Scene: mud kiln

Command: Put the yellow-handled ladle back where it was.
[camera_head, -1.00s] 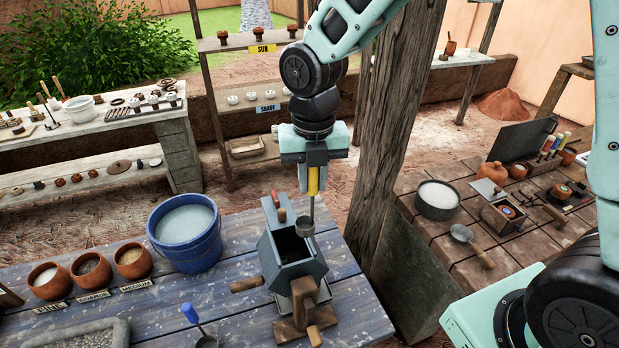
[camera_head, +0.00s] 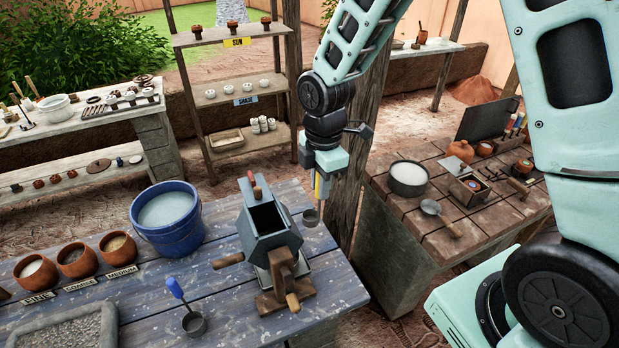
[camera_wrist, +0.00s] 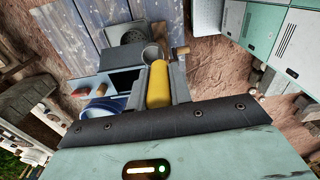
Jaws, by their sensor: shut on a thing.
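The yellow-handled ladle (camera_wrist: 159,84) is upright in my gripper (camera_wrist: 160,88), which is shut on its yellow handle. In the head view, my gripper (camera_head: 320,176) holds the ladle at the right edge of the blue table. The ladle's small metal cup (camera_head: 310,217) hangs just right of the grey-blue hopper box (camera_head: 268,220). The cup also shows in the wrist view (camera_wrist: 152,53), near the hopper's opening. I cannot tell whether the cup touches the table. A blue-handled ladle (camera_head: 193,322) stands near the table's front.
A blue bucket (camera_head: 167,216) of pale material stands left of the hopper. Three clay pots (camera_head: 76,260) sit behind labels at the left. The wooden post (camera_head: 349,200) rises close to my gripper. A brick-topped table (camera_head: 470,205) stands at the right, holding a metal pan and another ladle (camera_head: 441,216).

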